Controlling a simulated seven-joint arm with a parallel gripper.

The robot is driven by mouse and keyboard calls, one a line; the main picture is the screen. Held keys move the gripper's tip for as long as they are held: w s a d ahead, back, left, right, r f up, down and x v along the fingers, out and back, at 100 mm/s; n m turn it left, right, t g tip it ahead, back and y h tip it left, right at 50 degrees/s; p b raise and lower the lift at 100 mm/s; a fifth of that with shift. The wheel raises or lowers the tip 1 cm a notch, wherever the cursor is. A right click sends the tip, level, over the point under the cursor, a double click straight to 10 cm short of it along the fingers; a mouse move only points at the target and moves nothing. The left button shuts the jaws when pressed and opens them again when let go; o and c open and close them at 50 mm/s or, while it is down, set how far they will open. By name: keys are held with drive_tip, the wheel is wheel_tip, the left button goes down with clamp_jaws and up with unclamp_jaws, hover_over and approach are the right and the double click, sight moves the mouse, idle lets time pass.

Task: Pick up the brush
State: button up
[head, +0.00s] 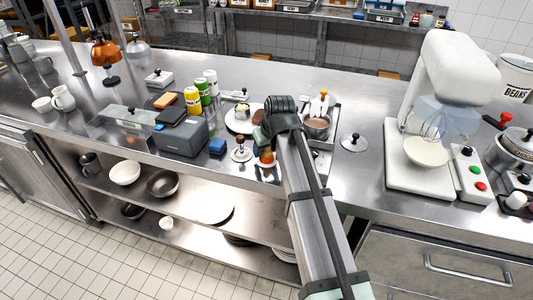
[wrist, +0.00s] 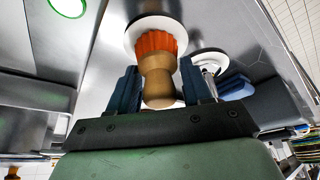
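The brush has a wooden handle and orange bristles. In the wrist view the brush (wrist: 159,75) is between the two blue fingers of my gripper (wrist: 160,90), with the handle end toward the palm and the bristles pointing away. The fingers lie close on both sides of the handle; I cannot tell whether they press on it. A white round plate (wrist: 133,38) shows behind the bristles. In the head view my arm comes over the counter's front edge, and the brush (head: 266,157) shows small just left of it, partly hidden.
A white mixer (head: 448,70) stands farther right. Shelves lie below the counter.

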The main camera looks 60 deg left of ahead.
drive_tip(key=c, duration=0.7)
drive_tip(key=shift+o, duration=0.2)
drive_tip(key=shift+r, duration=5)
